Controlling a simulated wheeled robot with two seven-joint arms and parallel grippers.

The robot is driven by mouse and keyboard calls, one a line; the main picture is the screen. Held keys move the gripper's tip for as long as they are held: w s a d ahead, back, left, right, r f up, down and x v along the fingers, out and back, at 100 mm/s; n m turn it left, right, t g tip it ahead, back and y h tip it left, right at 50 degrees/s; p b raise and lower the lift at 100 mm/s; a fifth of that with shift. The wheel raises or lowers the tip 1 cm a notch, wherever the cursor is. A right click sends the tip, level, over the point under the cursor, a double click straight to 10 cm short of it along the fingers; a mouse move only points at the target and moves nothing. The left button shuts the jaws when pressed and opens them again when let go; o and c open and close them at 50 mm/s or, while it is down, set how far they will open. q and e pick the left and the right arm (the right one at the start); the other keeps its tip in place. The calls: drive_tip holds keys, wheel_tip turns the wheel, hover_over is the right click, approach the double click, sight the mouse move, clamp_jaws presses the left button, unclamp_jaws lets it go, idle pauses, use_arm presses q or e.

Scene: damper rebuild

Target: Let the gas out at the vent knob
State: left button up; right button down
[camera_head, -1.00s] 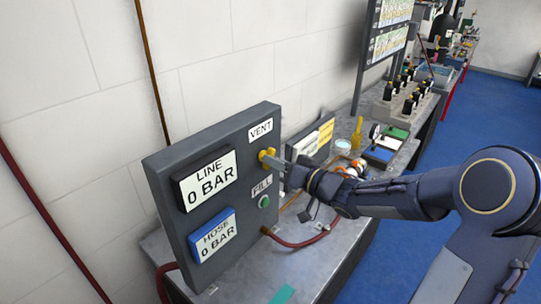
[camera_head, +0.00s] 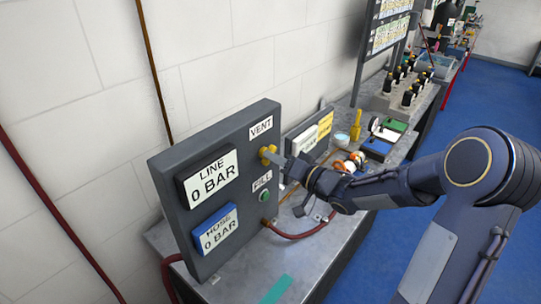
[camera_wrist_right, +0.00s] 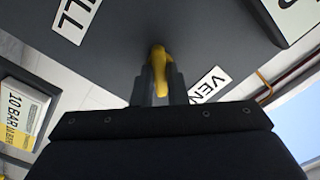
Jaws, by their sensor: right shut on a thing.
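The yellow vent knob (camera_head: 268,154) is on the upper right of the grey panel (camera_head: 176,232), below the VENT label (camera_head: 261,128). My right gripper (camera_head: 277,159) is shut on the knob, coming from the right. In the right wrist view the knob (camera_wrist_right: 159,62) stands between the two fingers (camera_wrist_right: 158,85). The LINE display (camera_head: 211,179) and the blue-framed HOSE display (camera_head: 214,230) both read 0 BAR. My left gripper is not in view.
A green button (camera_head: 264,196) sits under the FILL label (camera_head: 262,181), below my gripper. A red hose (camera_head: 298,235) leaves the panel's lower right over the metal bench (camera_head: 240,285).

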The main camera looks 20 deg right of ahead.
drive_tip(key=m+p, duration=0.1)
drive_tip(key=m, duration=0.3)
drive_tip(key=shift+m, duration=0.4)
drive_tip(key=m, duration=0.3)
drive_tip(key=shift+f+m, duration=0.1)
drive_tip(key=shift+m, duration=0.2)
drive_tip(key=c, duration=1.9)
unclamp_jaws()
drive_tip(key=shift+m, duration=0.3)
drive_tip(key=o, duration=0.6)
